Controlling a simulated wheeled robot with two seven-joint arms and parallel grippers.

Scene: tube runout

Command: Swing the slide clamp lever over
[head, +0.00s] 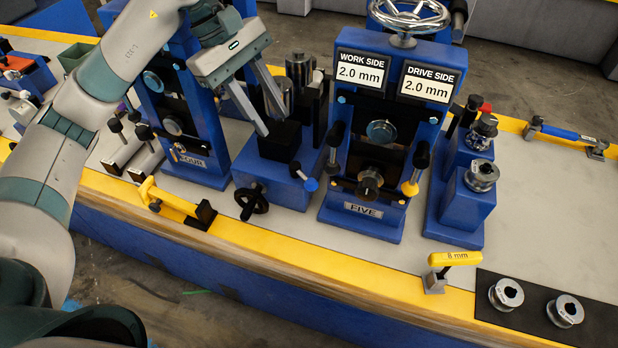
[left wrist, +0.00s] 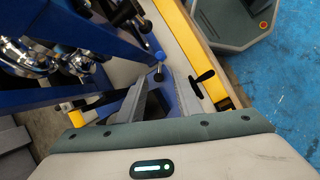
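My left gripper (head: 272,124) comes down over the slide's black block, up and left of the lever in the head view. Its two fingers are apart with nothing seen between them, also in the left wrist view (left wrist: 176,84). My right gripper is out of view.
A black handwheel (head: 251,201) sits at the slide's front left. Stand FIVE (head: 362,211) with black and yellow-tipped handles rises close to the right. A yellow latch bar (head: 168,200) lies in front at left. A yellow 8 mm gauge (head: 455,258) and loose rings lie at right.

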